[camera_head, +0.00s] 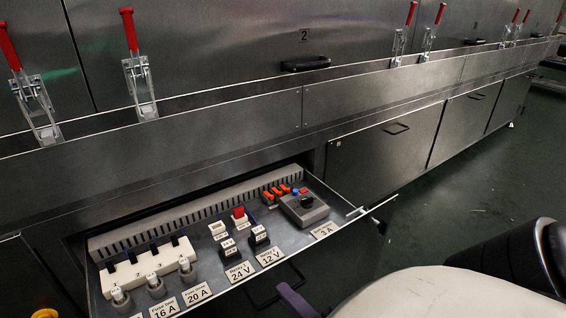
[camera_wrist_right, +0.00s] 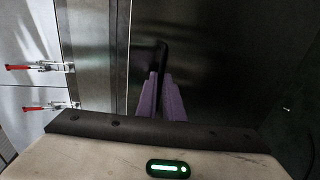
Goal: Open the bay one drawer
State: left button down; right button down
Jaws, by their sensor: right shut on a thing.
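The bay one drawer (camera_head: 292,236) stands pulled out from the steel cabinet at lower left, and its inside shows from above. Its black bar handle (camera_head: 268,298) is below the front edge. My right gripper (camera_head: 290,297), with purple fingers, is at the right end of this handle, low in the head view and cut by the frame edge. In the right wrist view, the purple fingers (camera_wrist_right: 160,88) are shut on the black handle (camera_wrist_right: 162,56). My left gripper is not in view.
Inside the drawer are a white fuse block (camera_head: 150,262), small relays (camera_head: 258,238), a grey control box (camera_head: 303,207) and labels. Red-handled clamps (camera_head: 130,35) line the cabinet top. A closed drawer front (camera_head: 385,150) is to the right. Green floor (camera_head: 470,190) is clear there.

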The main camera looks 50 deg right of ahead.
jog(key=c, duration=1.9)
grip_release()
